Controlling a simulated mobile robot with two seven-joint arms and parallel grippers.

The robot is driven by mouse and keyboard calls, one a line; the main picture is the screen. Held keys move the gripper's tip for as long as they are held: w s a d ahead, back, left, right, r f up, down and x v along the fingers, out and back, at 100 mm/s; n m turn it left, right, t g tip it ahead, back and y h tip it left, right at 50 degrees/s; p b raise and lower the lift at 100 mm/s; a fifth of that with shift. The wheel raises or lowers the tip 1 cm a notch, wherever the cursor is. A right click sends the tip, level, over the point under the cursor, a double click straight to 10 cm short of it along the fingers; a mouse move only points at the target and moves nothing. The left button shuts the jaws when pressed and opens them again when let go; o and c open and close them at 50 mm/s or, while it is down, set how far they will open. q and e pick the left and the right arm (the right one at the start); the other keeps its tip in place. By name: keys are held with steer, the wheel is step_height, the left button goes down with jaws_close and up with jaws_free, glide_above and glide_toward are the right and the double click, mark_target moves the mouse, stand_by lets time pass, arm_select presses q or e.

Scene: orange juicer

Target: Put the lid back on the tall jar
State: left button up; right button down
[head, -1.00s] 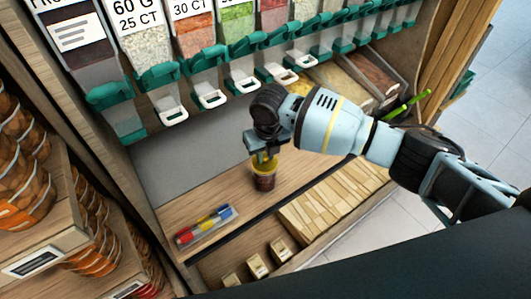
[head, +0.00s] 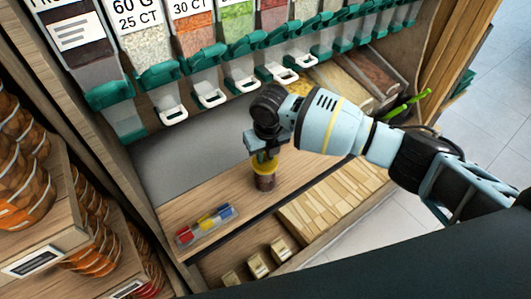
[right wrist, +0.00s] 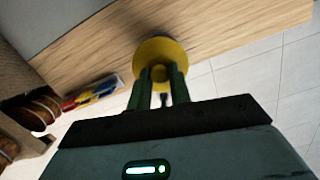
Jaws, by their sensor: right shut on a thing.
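The tall jar (head: 265,183) is small and dark brown and stands upright on the wooden shelf. The yellow lid (head: 264,167) is at the jar's mouth, and I cannot tell whether it is fully seated. My right gripper (head: 264,156) points down from above and is shut on the lid. In the right wrist view the round yellow lid (right wrist: 158,48) shows at the fingertips (right wrist: 160,74) and hides the jar. My left gripper is not in view.
A clear tray of red, yellow and blue items (head: 206,225) lies on the shelf (head: 225,195) left of the jar. Dispensers with green spouts (head: 165,82) hang behind. Wooden blocks (head: 257,267) sit in front, lower down.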

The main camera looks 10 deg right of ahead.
stand_by(0.4)
steer(key=c, duration=0.7)
jaws_free()
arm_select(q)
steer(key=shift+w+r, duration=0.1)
arm_select(e)
steer(key=shift+r, duration=0.15)
steer(key=shift+r+p, duration=1.15)
steer(key=shift+r, duration=2.2)
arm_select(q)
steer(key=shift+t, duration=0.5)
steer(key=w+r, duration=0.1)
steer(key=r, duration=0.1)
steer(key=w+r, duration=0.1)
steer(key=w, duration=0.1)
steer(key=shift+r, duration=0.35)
arm_select(e)
jaws_close()
